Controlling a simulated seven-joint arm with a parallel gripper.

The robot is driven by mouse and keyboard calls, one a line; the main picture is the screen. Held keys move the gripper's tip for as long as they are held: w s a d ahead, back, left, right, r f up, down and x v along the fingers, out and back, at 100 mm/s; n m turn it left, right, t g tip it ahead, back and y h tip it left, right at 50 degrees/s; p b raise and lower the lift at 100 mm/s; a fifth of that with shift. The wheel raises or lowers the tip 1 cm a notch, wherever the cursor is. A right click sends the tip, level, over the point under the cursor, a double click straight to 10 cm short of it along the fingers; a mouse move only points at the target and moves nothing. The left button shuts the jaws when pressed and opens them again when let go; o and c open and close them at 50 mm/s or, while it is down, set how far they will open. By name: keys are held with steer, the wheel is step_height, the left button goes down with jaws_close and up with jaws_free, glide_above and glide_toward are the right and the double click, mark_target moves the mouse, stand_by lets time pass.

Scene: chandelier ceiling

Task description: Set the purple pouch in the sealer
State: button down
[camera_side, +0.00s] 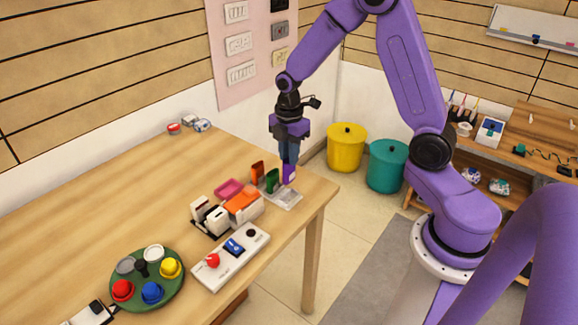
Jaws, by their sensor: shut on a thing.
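My gripper (289,163) points straight down over the far right end of the table and is shut on the purple pouch (289,175). The pouch is upright, just above or at a pale tray (288,201); I cannot tell whether it touches. An orange pouch (257,171) and a green pouch (271,181) stand upright just left of it. A white device with an orange top (242,206), which looks like the sealer, sits to the left and nearer the camera. Its slot cannot be made out.
White blocks (209,216) and a pink dish (228,189) stand beside the device. A white control panel (231,257) and a green round tray (147,281) of coloured knobs lie nearer the camera. The table's left and middle (90,215) are clear.

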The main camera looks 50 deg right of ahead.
step_height(320, 180, up, 8)
steer(key=w+a, duration=0.6)
steer(key=a, duration=0.4)
steer(key=w+a, duration=0.6)
steer(key=a, duration=0.4)
step_height(320, 180, down, 12)
steer(key=shift+a+f, duration=0.2)
steer(key=shift+a, duration=0.05)
steer(key=shift+f, duration=1.1)
stand_by(1.9)
steer(key=c, duration=0.5)
jaws_free()
